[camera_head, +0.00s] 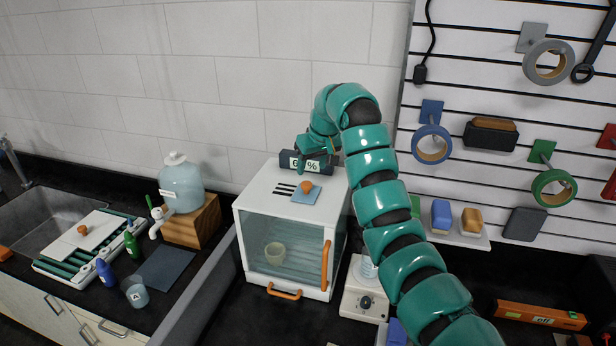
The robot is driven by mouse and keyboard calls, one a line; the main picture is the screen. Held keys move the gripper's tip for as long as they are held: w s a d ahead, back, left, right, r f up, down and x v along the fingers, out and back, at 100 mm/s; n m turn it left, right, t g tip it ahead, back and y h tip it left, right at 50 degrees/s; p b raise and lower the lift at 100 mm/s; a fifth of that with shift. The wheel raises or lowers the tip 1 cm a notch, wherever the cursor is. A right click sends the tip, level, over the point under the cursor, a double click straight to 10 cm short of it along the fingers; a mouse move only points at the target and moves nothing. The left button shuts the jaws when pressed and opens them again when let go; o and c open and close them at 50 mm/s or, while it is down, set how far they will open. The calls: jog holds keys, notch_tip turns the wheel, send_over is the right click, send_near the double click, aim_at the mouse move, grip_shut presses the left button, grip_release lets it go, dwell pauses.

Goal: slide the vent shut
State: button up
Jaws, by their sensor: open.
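The vent is on the top of a white glass-fronted cabinet (258,209). Its dark slots (284,189) show uncovered on the left. A blue sliding plate (311,196) with an orange knob (306,186) lies to the right of the slots. My gripper (313,155) is above the back part of the cabinet top, in front of a dark display with a "%" sign (292,163). It is open and appears apart from the knob, which is nearer the camera. The fingertips are small and partly merge with the display behind them.
A water jug (181,184) on a wooden block stands left. A white device (362,302) stands right, near my arm. A pegboard with tape rolls is behind right.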

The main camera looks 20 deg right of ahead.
aim_at(307, 184)
jog(key=p+x, duration=0.3)
jog(key=x, duration=0.4)
jog(key=shift+f+p, duration=0.2)
jog(key=shift+p, duration=0.1)
grip_shut()
